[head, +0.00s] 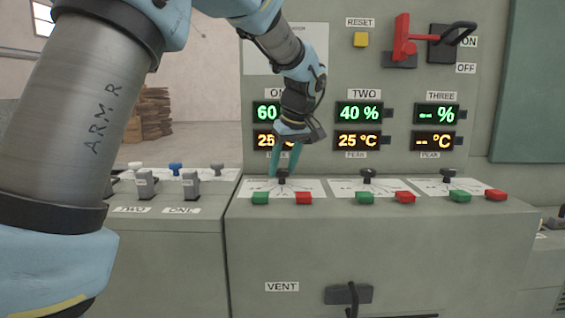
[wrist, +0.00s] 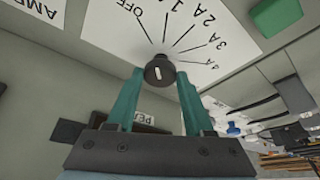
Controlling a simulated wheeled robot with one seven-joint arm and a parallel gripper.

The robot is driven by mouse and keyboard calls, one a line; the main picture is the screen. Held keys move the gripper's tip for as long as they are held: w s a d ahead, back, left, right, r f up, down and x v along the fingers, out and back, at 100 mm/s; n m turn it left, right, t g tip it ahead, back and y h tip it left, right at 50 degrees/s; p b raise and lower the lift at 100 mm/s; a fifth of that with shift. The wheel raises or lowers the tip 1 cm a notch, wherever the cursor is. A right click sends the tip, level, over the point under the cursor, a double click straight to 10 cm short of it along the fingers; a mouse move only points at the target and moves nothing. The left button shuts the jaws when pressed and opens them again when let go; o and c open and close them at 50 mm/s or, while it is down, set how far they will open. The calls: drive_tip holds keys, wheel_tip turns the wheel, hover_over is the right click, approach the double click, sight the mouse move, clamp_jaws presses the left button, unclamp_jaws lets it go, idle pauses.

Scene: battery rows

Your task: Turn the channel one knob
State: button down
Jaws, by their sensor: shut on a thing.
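The channel one knob (head: 282,174) is a small black knob on a white dial plate, below the display column labelled ONE. My gripper (head: 284,170) reaches down to it from above with its teal fingers shut on it. In the wrist view the knob (wrist: 160,71) sits between the two fingertips (wrist: 160,76). Its white mark shows. The dial is printed OFF, 1A, 2A, 3A and 4A. The channel one displays (head: 266,112) are partly hidden by my arm; 60 and 25 can be read.
A green button (head: 260,197) and a red button (head: 304,198) sit just in front of the knob. Knobs two (head: 367,175) and three (head: 447,174) stand to the right. A red lever (head: 403,38) and yellow reset button (head: 361,40) are higher up.

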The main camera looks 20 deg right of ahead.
drive_tip(key=shift+d+n+y+p, duration=0.1)
drive_tip(key=shift+n+y+p, duration=0.45)
drive_tip(key=shift+n, duration=0.75)
drive_tip(key=shift+c, duration=1.5)
unclamp_jaws()
drive_tip(key=shift+r, duration=0.15)
drive_tip(key=p+v, duration=0.1)
drive_tip(key=v, duration=0.9)
drive_tip(key=shift+r, duration=0.3)
drive_tip(key=shift+d, duration=0.1)
